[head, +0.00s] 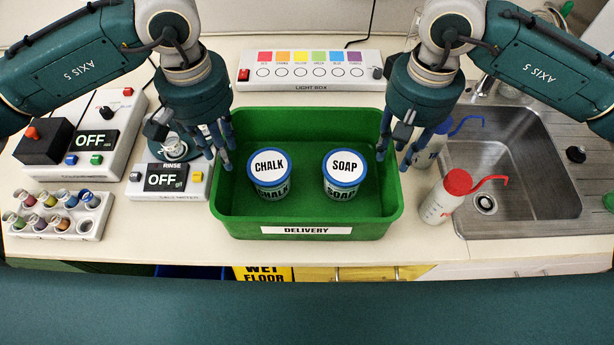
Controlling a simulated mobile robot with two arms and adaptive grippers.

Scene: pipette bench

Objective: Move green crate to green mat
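The green crate (307,222), labelled DELIVERY, stands upright on the bench in the middle of the head view. Inside it are a CHALK jar (270,182) on the left and a SOAP jar (342,182) on the right, both with blue-rimmed white lids. My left gripper (217,158) is at the crate's left rim, fingers spread, pointing down. My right gripper (394,157) is at the right rim in the same way. The fingers look apart around the rims; contact with the crate is unclear. I cannot make out a green mat on the bench.
A light box (310,72) stands behind the crate. Left are a scale (167,182), a switch box (95,140) and a rack of vials (57,222). Right are a red-capped bottle (445,197), a blue-capped bottle (432,145) and a sink (510,170). The bench's front edge is close.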

